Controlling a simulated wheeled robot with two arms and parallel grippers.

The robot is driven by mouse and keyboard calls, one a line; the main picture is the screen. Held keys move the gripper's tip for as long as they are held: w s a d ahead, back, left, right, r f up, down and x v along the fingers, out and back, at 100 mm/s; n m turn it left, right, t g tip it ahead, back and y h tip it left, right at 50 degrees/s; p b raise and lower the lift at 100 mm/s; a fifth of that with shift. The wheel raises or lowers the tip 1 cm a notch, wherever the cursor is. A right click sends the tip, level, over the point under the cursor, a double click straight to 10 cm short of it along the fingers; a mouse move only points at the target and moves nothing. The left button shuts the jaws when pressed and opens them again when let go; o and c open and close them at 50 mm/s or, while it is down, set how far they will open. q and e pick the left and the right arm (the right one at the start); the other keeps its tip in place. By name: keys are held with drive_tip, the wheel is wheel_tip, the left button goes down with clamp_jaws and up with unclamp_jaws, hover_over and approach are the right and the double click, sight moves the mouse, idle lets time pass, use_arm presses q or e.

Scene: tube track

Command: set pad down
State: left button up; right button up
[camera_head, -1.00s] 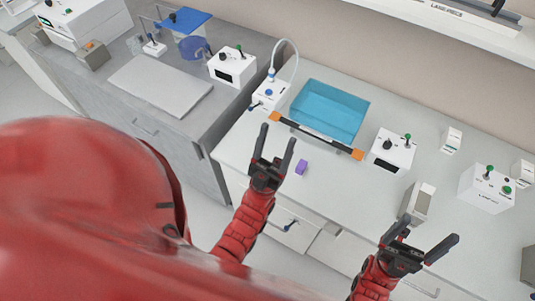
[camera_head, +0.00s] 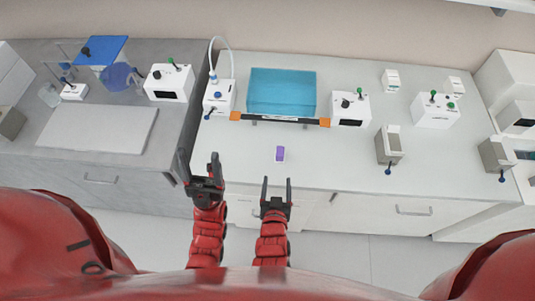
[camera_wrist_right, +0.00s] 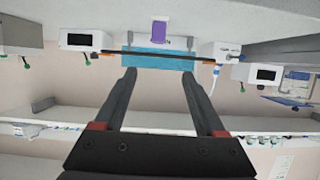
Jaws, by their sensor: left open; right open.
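A small purple pad (camera_head: 280,154) with a whitish edge lies on the white counter (camera_head: 340,170), in front of the teal tank. It also shows at the top of the right wrist view (camera_wrist_right: 159,30), upside down there. My right gripper (camera_head: 276,182) is open and empty, just nearer to me than the pad, at the counter's front edge; its spread fingers (camera_wrist_right: 158,75) show in the wrist view. My left gripper (camera_head: 199,156) is open and empty, to the left of the pad, near the gap between the grey and white counters.
A teal tank (camera_head: 282,90) stands at the back, with a dark orange-ended bar (camera_head: 279,120) along its front. White control boxes (camera_head: 350,108) and (camera_head: 218,97) flank it. A grey-white block (camera_head: 389,146) stands to the right. The counter around the pad is clear.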

drive_tip(key=f+b, duration=0.2)
drive_tip(key=b, duration=0.3)
approach(280, 155)
drive_tip(key=shift+g, duration=0.3)
drive_tip(key=x, duration=0.5)
drive_tip(key=shift+w+r, duration=0.1)
drive_tip(key=shift+w, duration=0.2)
drive_tip(key=shift+x, duration=0.75)
drive_tip(key=x, duration=0.5)
drive_tip(key=shift+r, duration=0.15)
drive_tip(key=shift+s, duration=0.1)
drive_tip(key=shift+c, duration=0.4)
clamp_jaws()
